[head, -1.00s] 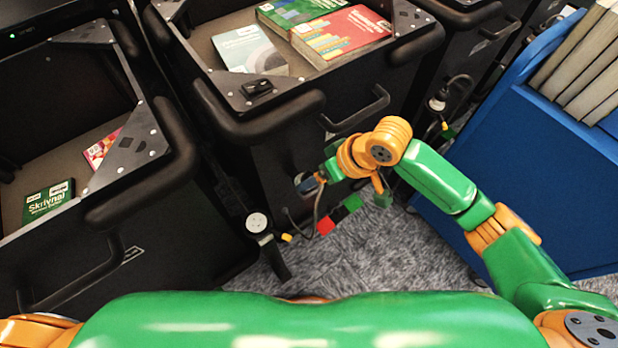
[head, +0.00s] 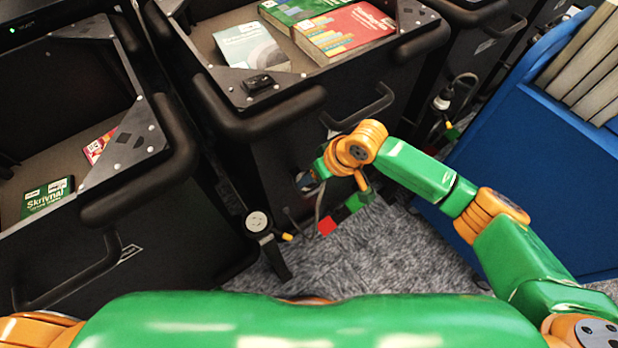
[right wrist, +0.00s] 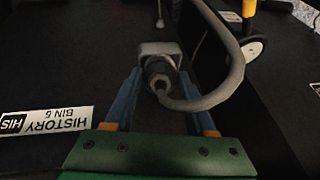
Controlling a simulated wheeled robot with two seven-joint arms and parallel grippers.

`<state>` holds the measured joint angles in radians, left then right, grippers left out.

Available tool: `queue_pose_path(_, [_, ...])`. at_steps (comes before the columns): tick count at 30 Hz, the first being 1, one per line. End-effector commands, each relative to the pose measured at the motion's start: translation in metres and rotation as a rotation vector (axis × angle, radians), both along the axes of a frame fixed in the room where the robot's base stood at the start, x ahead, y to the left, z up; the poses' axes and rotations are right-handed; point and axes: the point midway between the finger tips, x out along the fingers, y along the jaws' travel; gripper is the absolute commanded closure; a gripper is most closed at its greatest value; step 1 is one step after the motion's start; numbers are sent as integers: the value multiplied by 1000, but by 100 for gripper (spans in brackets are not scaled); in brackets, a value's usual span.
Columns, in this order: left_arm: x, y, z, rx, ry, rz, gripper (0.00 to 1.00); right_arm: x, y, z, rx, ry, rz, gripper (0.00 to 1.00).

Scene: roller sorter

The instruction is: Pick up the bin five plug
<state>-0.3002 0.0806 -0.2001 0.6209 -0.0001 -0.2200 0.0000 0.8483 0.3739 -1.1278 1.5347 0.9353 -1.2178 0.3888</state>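The plug (right wrist: 160,72) is a dark round body with a thick grey cable, seated against a pale square block on the black bin front in the right wrist view. My right gripper (right wrist: 160,88) has its two blue fingers apart, one on each side of the plug, with a narrow gap seeming to show. In the head view my right gripper (head: 308,182) is at the front of the middle bin (head: 290,135), below its handle; the plug is mostly hidden there. A label reading History with a bin number (right wrist: 45,120) is upside down beside it. My left gripper is out of view.
Another black bin (head: 150,215) is at the left with books inside. A blue cart (head: 540,170) is at the right. Carpet (head: 350,255) is clear below my right arm.

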Motion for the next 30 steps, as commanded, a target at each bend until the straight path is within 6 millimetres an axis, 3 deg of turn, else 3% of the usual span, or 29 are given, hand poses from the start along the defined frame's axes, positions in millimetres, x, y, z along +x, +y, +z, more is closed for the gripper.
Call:
queue_pose_path(1, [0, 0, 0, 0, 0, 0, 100, 0, 0, 0, 0, 0, 0, 61])
queue_pose_path(5, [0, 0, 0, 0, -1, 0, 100, 0, 0, 0, 0, 0, 0, 96])
queue_pose_path(6, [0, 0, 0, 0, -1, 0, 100, 0, 0, 0, 0, 0, 0, 100])
queue_pose_path(16, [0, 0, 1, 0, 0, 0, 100, 0, 0, 5, 0, 0, 0, 100])
queue_pose_path(22, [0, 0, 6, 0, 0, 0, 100, -2, 1, 38, 3, -1, 3, 100])
queue_pose_path(28, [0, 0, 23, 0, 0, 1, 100, -47, 7, 93, 4, -4, 7, 100])
queue_pose_path(30, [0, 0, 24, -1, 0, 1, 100, -70, 9, 102, 2, -1, 9, 100])
